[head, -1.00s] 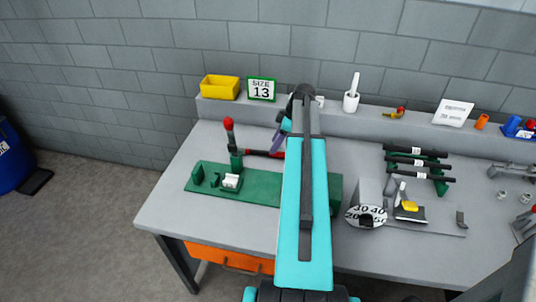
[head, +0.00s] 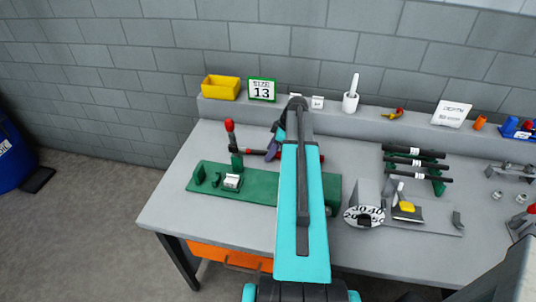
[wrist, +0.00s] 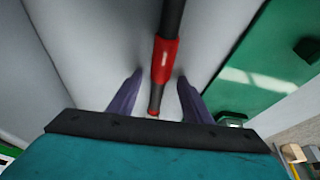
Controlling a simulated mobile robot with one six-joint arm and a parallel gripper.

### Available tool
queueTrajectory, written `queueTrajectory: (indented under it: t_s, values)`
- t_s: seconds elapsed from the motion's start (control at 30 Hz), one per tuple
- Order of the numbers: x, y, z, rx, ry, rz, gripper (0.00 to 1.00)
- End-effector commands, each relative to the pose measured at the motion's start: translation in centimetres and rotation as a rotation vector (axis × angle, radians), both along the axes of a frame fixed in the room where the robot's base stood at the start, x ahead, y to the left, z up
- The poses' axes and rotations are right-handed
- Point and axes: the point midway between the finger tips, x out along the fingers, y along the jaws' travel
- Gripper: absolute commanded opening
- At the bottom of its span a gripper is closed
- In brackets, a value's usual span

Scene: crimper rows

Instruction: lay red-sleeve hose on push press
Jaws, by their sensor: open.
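The red-sleeve hose (wrist: 165,60) is a dark rod with a red sleeve and a dark red end. It lies on the grey bench behind the green press. In the head view my gripper (head: 273,148) is partly hidden by my arm. The push press (head: 258,189) appears to be the green base with a red-knobbed lever and a white block.
Right of my arm stand a device with a numbered dial (head: 365,216) and a rack of dark hoses (head: 417,163). The bench's left front is clear.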

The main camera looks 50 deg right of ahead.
Motion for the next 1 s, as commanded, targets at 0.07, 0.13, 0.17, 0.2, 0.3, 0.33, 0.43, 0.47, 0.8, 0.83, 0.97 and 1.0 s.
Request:
queueTrajectory:
  t_s: [0.07,0.13,0.17,0.2,0.3,0.33,0.43,0.47,0.8,0.83,0.97,1.0]
  values:
    - [-0.01,-0.02,0.01,0.0,0.0,0.0,0.45]
    - [-0.02,-0.03,0.02,0.0,0.0,0.0,0.45]
    - [-0.02,-0.03,0.03,0.0,0.0,0.0,0.45]
    - [-0.03,-0.03,0.03,0.0,0.0,0.0,0.45]
    - [-0.02,-0.04,0.03,0.0,0.0,-0.001,0.35]
    - [-0.03,-0.05,0.03,0.0,0.0,-0.001,0.3]
    - [-0.03,-0.05,0.03,0.0,0.0,-0.001,0.13]
    - [-0.05,-0.05,0.03,0.0,0.0,-0.001,0.08]
    - [-0.04,-0.04,0.09,0.001,-0.001,-0.001,0.0]
    - [-0.04,-0.04,0.11,0.001,-0.001,-0.001,0.0]
    - [-0.04,-0.05,0.25,0.0,-0.001,-0.001,0.0]
    - [-0.03,-0.07,0.36,0.0,-0.001,-0.001,0.0]
